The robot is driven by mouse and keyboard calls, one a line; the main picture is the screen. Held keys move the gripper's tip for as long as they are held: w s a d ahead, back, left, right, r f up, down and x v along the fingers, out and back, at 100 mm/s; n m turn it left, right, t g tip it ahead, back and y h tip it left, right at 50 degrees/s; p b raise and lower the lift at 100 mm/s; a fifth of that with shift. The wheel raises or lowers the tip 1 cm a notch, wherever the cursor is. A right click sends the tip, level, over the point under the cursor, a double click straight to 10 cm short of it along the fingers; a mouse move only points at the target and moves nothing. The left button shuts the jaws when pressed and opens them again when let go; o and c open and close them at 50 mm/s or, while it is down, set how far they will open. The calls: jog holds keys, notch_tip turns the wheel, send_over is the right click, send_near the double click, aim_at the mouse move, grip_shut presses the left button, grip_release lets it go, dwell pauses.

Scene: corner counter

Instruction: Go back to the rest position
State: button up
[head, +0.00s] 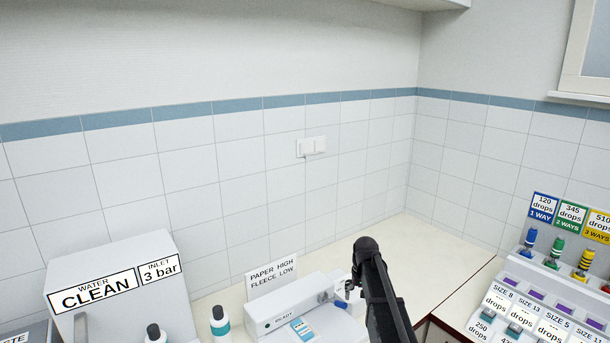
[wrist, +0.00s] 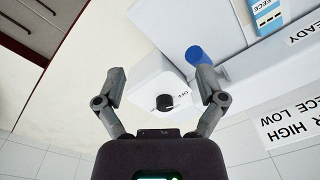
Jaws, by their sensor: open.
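My gripper shows in the wrist view (wrist: 158,80) with its two fingers spread apart and nothing between them. Beyond the fingers is the end of a white machine (wrist: 150,75) with a dark round knob (wrist: 165,101) marked OFF. A blue cylinder (wrist: 198,56) sits on the machine's side near the right fingertip; I cannot tell whether they touch. In the head view my dark arm reaches up from the bottom to the right end of the white machine (head: 280,318), and the gripper (head: 345,287) is small and partly hidden there.
A white box labelled WATER CLEAN (head: 120,255) stands at left, with bottles (head: 220,322) beside it. A sign (head: 271,270) stands behind the machine. A stepped rack (head: 540,290) with coloured tools is at right. The counter corner (head: 430,245) is clear.

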jog(key=s+f+b, duration=0.4)
jog(key=s, duration=0.9)
jog(key=s+f+b, duration=0.4)
jog(key=s+f, duration=0.1)
jog(key=s, duration=0.8)
jog(key=shift+s+a+b, duration=0.2)
jog(key=shift+s+b, duration=0.15)
jog(key=shift+b, duration=0.05)
